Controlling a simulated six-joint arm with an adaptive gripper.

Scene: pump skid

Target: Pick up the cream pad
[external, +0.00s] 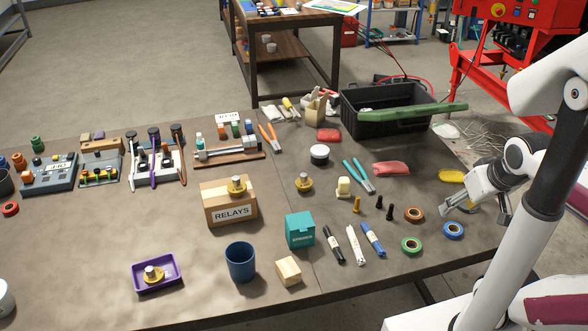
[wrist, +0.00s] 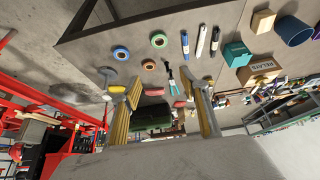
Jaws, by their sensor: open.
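A pale, cream-white flat pad (external: 447,130) lies on the table at the right of the black crate in the external view. A small cream block (external: 343,187) stands near the teal-handled pliers; I cannot tell for sure which of the two is called the cream pad. My gripper (external: 449,206) is open and empty over the right side of the table, near the blue tape roll and the yellow pad. In the wrist view, my gripper's fingers (wrist: 166,87) are spread apart with nothing held; I cannot make out the cream pad clearly there.
A yellow pad (external: 452,176) and a pink pad (external: 391,168) lie nearby. Blue tape (external: 453,230), green tape (external: 411,245) and teal-handled pliers (external: 358,176) are close. The black crate (external: 385,122) has a green bar (external: 415,113) across it.

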